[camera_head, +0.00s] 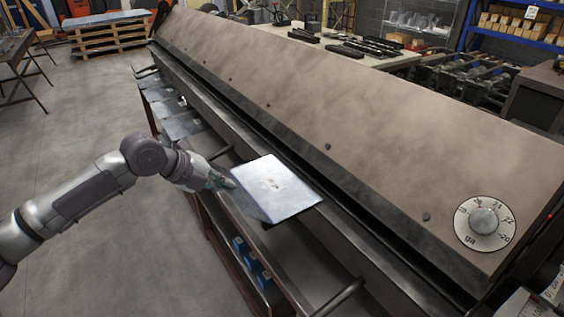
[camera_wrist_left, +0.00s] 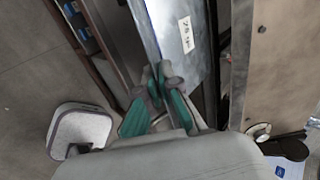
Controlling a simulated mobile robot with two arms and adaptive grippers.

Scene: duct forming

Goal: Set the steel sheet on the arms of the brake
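The steel sheet (camera_head: 278,187) is a shiny flat plate with a small label, near the front edge of the brake (camera_head: 300,100). My left gripper (camera_head: 228,184) is at the sheet's left edge. In the left wrist view the gripper's fingertips (camera_wrist_left: 161,80) are close together at the near edge of the labelled sheet (camera_wrist_left: 172,14) and appear to pinch it. The brake's arms are dark rods sticking out in front, one at the lower right (camera_head: 338,298). I cannot tell whether the sheet touches any arm. My right gripper is not in view.
A gauge dial (camera_head: 485,223) is on the brake's right end. Other flat metal pieces (camera_head: 183,124) lie along the brake's front at the left. Blue boxes (camera_head: 250,262) sit on a low shelf below. The floor (camera_head: 95,120) at the left is clear.

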